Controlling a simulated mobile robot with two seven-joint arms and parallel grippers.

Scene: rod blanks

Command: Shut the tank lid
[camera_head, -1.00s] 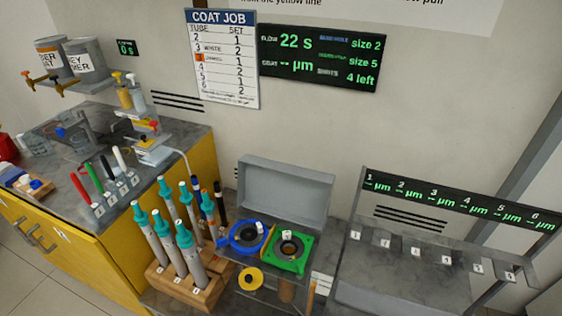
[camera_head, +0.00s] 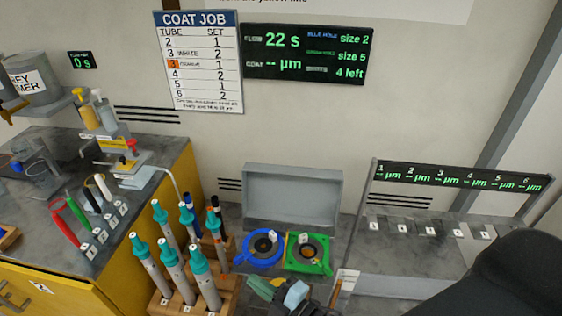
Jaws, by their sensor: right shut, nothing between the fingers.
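The tank lid (camera_head: 292,197) is a grey panel standing open and upright behind the tank. In front of it, the tank's top shows a blue ring (camera_head: 247,260) and a green square ring (camera_head: 322,268), each around a dark round opening. My right gripper (camera_head: 280,290) is at the bottom edge, in front of the rings and well below the lid, apart from it. It is shut and empty, and partly cut off by the frame. It hides the tank's front. My left gripper is not in view.
A wooden rack (camera_head: 183,302) of teal-capped tubes stands close left of the tank. A gauge stand with a numbered display (camera_head: 455,177) is at the right. My dark right arm covers the lower right corner. A job board (camera_head: 198,62) hangs on the wall.

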